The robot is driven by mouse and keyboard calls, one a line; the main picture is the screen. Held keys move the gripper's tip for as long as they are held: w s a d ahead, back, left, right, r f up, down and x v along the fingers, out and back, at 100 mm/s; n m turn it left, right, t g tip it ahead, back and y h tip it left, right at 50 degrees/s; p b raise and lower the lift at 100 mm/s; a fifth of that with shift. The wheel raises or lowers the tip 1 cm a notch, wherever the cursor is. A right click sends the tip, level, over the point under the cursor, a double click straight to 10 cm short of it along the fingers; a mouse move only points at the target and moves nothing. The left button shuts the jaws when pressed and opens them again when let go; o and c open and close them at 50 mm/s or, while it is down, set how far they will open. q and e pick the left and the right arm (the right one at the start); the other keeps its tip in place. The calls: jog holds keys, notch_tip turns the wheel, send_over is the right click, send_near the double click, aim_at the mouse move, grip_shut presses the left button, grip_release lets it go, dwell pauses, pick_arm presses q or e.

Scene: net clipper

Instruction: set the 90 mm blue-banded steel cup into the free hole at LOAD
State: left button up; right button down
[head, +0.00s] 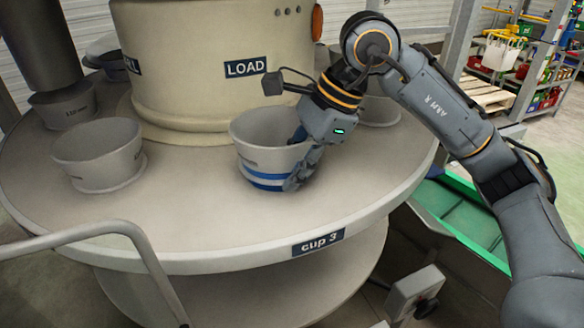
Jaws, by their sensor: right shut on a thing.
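The blue-banded steel cup (262,150) is at the front of the round turntable (210,225), below the LOAD sign (246,67). It looks upright, with two blue bands near its base. My right gripper (296,165) is shut on the cup's right side wall. The hole at LOAD does not show; the cup and gripper cover that spot. I cannot tell whether the cup's base is in a hole or above it. My left gripper is not in view.
A plain grey cup (98,153) stands to the left on the turntable, with another (65,105) behind it. A cup (381,110) sits partly hidden behind my right arm. A cream column (200,70) rises in the middle. A metal rail (90,229) curves across the front left.

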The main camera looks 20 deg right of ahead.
jog(key=c, duration=1.2)
grip_release()
jog(key=shift+r+p, duration=0.5)
jog(key=shift+p, duration=0.15)
jog(key=b+v, duration=0.1)
jog(key=v, duration=1.1)
jog(key=shift+b, duration=0.35)
jog(key=shift+s, duration=0.1)
